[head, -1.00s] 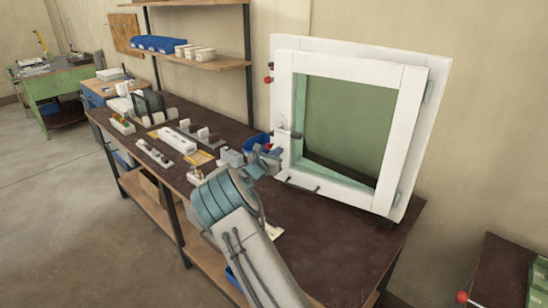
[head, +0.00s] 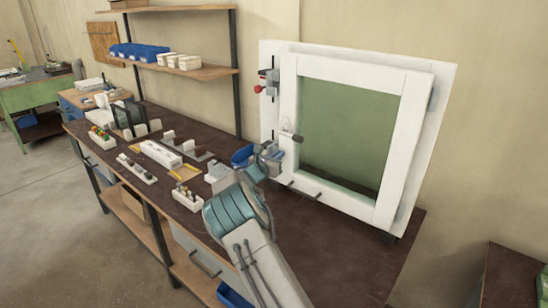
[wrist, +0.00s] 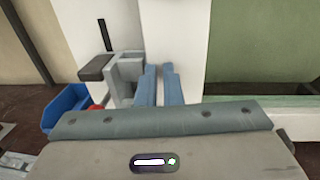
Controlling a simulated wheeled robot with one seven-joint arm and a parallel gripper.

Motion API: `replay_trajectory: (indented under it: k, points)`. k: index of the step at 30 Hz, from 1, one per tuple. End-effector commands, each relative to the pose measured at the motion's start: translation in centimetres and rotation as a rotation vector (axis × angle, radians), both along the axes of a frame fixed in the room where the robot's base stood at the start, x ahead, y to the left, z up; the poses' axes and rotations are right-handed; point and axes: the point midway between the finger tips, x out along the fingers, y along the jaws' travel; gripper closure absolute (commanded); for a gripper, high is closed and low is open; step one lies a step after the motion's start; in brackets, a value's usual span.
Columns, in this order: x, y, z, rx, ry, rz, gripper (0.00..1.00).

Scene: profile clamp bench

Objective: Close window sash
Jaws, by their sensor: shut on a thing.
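The window sash (head: 310,66) is a white square frame around a green pane, set in a white outer frame (head: 437,110) on the bench. My gripper (head: 277,155) is at that stile, close by the handle. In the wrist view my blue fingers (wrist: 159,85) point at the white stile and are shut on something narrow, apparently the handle. The grip itself is largely hidden.
A clamp with a red knob (head: 260,88) is on the outer frame's upper left. A blue bin (head: 242,155) stands left of my gripper; it also shows in the wrist view (wrist: 64,107). Small parts trays (head: 160,153) fill the bench's left; its front right is clear.

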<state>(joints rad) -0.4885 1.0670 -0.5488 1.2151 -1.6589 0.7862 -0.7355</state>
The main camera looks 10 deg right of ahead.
Motion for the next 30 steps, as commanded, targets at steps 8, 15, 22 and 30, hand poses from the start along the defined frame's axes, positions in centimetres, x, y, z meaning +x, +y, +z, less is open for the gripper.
replay_trajectory:
  k: [8,15,22,30]
  points:
    - [-1.3,1.4,0.9,-0.007,-0.014,-0.008,1.0]
    - [-5.0,6.3,0.2,-0.002,-0.007,0.0,1.0]
    - [-7.8,9.5,0.2,-0.002,-0.006,0.0,1.0]
    - [-9.1,9.8,0.5,0.018,-0.008,-0.019,1.0]
